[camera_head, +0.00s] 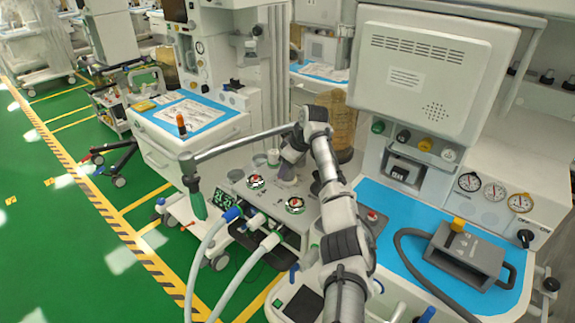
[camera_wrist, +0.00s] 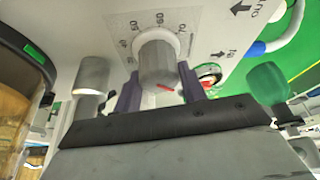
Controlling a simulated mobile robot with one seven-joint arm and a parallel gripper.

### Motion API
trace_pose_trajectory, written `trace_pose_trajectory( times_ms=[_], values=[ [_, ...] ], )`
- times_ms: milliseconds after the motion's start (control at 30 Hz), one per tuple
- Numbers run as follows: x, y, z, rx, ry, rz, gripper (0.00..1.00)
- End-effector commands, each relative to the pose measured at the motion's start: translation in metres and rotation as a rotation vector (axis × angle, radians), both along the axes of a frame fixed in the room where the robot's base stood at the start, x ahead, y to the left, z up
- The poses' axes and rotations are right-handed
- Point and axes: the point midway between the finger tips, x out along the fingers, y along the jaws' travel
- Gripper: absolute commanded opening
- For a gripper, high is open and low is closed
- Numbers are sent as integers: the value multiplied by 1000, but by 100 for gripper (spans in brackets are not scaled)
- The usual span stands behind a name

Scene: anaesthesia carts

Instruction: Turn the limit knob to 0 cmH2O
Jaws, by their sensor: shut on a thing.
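The limit knob (camera_wrist: 157,62) is a grey ridged cylinder with a red mark on its near edge, in the upper middle of the wrist view. It stands on a pale panel with a printed number scale (camera_wrist: 150,20) around its base. My gripper (camera_wrist: 160,80) has its two dark purple fingers on either side of the knob, shut on it. The red mark's exact scale reading is hard to tell. In the head view my gripper (camera_head: 288,172) is at the top of the absorber block, and the knob is hidden there.
A brown canister (camera_head: 335,122) stands close behind my gripper. A grey tube (camera_head: 238,145) with a hanging green bag (camera_head: 197,205) crosses to the left. White hoses (camera_head: 203,262) run in front. Round red-marked valves (camera_head: 295,205) sit beside the knob area.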

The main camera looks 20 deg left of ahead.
Motion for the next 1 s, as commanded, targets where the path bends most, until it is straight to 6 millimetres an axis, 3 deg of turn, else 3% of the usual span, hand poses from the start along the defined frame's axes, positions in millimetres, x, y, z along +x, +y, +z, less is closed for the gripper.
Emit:
trace_pose_trajectory(
  times_ms=[633,667,800,1000],
  values=[
    [0,1,1,1,-1,53,18],
    [0,1,1,1,-1,53,45],
    [0,1,1,1,-1,52,63],
    [0,0,0,0,0,51,63]
  ],
)
